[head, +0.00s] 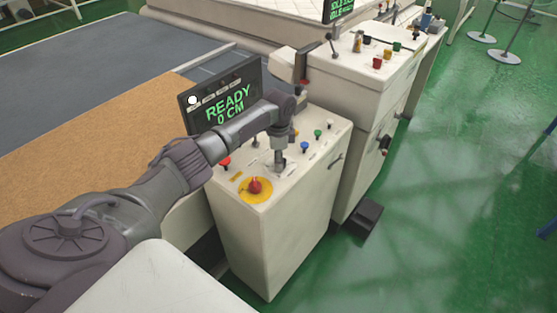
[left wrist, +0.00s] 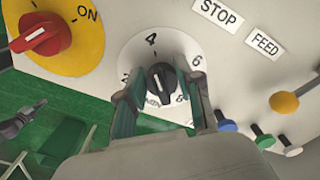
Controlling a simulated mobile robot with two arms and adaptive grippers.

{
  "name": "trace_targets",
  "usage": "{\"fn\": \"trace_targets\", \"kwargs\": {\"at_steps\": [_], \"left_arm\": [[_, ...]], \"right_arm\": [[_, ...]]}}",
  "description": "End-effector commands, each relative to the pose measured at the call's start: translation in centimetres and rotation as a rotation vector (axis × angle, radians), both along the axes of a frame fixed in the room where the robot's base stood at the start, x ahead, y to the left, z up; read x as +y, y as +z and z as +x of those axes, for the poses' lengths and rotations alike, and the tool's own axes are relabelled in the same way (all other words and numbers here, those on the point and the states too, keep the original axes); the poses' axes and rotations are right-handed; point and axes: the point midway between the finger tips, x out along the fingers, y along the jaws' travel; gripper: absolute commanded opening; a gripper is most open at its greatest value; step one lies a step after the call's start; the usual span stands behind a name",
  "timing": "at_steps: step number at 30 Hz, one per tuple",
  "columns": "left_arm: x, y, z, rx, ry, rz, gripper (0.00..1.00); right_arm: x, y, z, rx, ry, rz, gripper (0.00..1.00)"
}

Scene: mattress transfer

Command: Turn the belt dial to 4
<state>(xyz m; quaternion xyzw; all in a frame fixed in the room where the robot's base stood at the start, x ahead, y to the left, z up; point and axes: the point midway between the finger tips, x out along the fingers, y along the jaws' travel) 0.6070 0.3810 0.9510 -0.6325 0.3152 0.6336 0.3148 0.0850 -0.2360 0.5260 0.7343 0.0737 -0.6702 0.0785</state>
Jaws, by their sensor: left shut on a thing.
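The belt dial (left wrist: 183,50) is a white disc with black numbers, and 4, 6 and 8 are readable in the left wrist view. My left gripper (left wrist: 158,100) is shut on the knob, one finger on each side. In the head view my left gripper (head: 279,165) reaches down onto the console top and hides most of the dial. A small dark shape at the left edge of the left wrist view looks like my right gripper (left wrist: 36,108); its jaws are unclear.
A red rotary switch (left wrist: 42,36) on a yellow plate is beside the dial. Blue, green and white buttons stand beyond the dial. A black screen (head: 228,105) reads READY 0 CM. A taller console (head: 350,85) stands behind; green floor (head: 450,210) is open at right.

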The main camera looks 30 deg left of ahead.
Motion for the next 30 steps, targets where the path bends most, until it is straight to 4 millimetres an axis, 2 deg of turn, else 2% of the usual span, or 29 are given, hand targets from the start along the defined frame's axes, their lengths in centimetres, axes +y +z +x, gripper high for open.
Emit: {"fn": "trace_targets", "kwargs": {"at_steps": [17, 18, 21, 30], "left_arm": [[0.01, 0.23, 0.21, -0.007, -0.028, -0.001, 0.00], [0.01, 0.24, 0.21, -0.007, -0.028, -0.001, 0.42], [0.01, 0.20, 0.18, -0.006, -0.028, -0.001, 0.58], [0.01, 0.13, 0.08, -0.003, -0.028, 0.000, 0.59]], "right_arm": [[-0.01, 0.01, 0.02, 0.000, 0.000, 0.000, 0.00], [-0.01, 0.01, 0.02, 0.000, 0.000, 0.000, 0.00], [-0.01, 0.01, 0.02, 0.000, 0.000, 0.000, 0.00], [-0.07, -0.01, 0.08, -0.001, 0.000, -0.001, 0.00]]}}
